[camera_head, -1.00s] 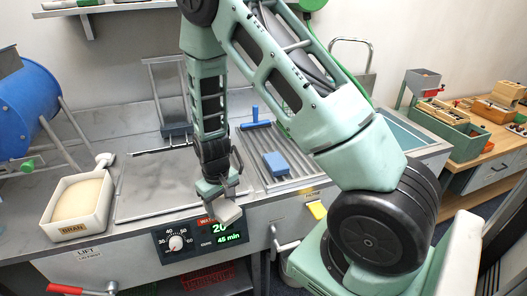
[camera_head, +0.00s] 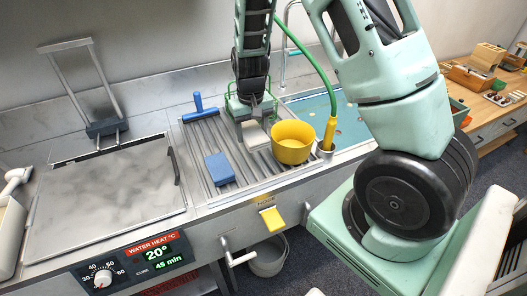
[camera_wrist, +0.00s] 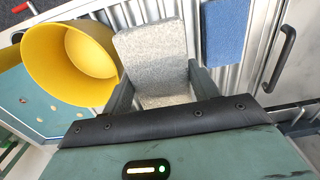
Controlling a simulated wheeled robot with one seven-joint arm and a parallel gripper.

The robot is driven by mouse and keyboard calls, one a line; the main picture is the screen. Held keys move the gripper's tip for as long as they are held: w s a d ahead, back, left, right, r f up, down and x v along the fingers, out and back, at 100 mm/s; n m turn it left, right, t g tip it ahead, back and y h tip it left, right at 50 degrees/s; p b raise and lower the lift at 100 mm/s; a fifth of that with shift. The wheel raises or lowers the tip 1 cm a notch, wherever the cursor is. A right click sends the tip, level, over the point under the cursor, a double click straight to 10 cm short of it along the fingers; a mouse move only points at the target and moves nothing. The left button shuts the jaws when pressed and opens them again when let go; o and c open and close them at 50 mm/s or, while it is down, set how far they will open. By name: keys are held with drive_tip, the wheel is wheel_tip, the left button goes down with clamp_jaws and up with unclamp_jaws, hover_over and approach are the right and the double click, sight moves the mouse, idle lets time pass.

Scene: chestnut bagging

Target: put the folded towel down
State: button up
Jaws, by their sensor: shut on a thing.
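The folded towel is a pale grey, speckled pad (camera_head: 255,137); it shows in the wrist view (camera_wrist: 152,52) between my fingers. My gripper (camera_head: 253,112) is shut on it and points down over the ribbed metal drainboard (camera_head: 236,190). The towel is low over the ribs, just left of a yellow pot (camera_head: 292,142). I cannot tell whether it touches the ribs. In the wrist view, my gripper (camera_wrist: 158,85) hides the towel's near end, and the yellow pot (camera_wrist: 88,55) stands close beside it.
A blue block (camera_head: 219,169) lies on the drainboard, left of the towel. A blue-handled tool (camera_head: 200,108) lies at its back edge. A sink with teal water (camera_head: 318,107) is to the right, and a closed grey lid (camera_head: 110,200) to the left. Bare ribs lie in front of the towel.

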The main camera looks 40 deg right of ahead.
sight(253, 161)
wheel_tip(253, 161, down, 9)
drive_tip(key=shift+f+p, duration=0.1)
drive_tip(key=shift+p, duration=0.7)
drive_tip(key=shift+f, duration=0.15)
drive_tip(key=o, duration=1.1)
drive_tip(key=shift+c, duration=0.2)
